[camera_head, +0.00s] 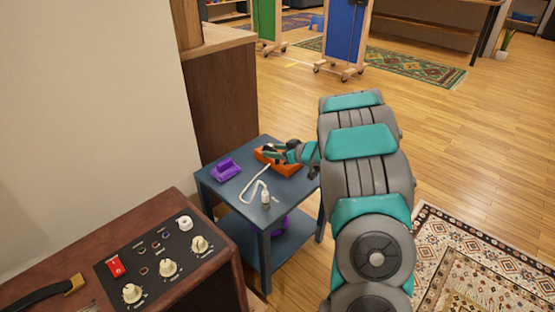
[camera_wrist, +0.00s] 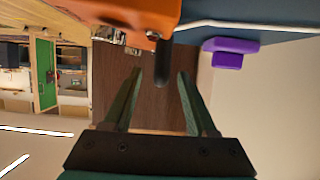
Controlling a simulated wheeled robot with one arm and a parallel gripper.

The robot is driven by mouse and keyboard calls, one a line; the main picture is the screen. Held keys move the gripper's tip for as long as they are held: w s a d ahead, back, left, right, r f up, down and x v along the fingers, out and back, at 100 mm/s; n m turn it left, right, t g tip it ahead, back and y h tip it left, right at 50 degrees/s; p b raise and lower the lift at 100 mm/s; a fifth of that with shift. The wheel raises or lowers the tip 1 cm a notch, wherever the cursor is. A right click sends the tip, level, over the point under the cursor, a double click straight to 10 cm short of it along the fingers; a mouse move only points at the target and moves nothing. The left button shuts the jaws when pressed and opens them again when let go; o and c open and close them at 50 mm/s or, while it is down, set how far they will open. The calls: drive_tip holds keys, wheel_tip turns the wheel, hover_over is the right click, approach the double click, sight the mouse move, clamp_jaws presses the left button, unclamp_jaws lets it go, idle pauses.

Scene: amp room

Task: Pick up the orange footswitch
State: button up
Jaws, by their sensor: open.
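The orange footswitch (camera_head: 289,169) is a box on the blue side table (camera_head: 240,195), partly hidden by my gripper in the head view. In the wrist view the orange footswitch (camera_wrist: 130,12) fills the top edge, with a dark stub pointing down from it. My gripper (camera_head: 272,153) is just over the footswitch in the head view. In the wrist view my gripper (camera_wrist: 159,80) is open, with nothing seen held between its two fingers. The dark stub lies between the fingertips and the orange body. I cannot tell whether a finger touches it.
A purple object (camera_head: 225,169) and a white cable (camera_head: 252,185) lie on the same table. A purple item (camera_head: 280,226) is on the lower shelf. A brown amplifier (camera_head: 165,255) stands at front left, and a wooden cabinet (camera_head: 222,110) behind.

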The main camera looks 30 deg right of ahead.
drive_tip(key=shift+x, duration=1.1)
drive_tip(key=shift+c, duration=0.4)
clamp_jaws()
drive_tip(key=shift+r, duration=0.1)
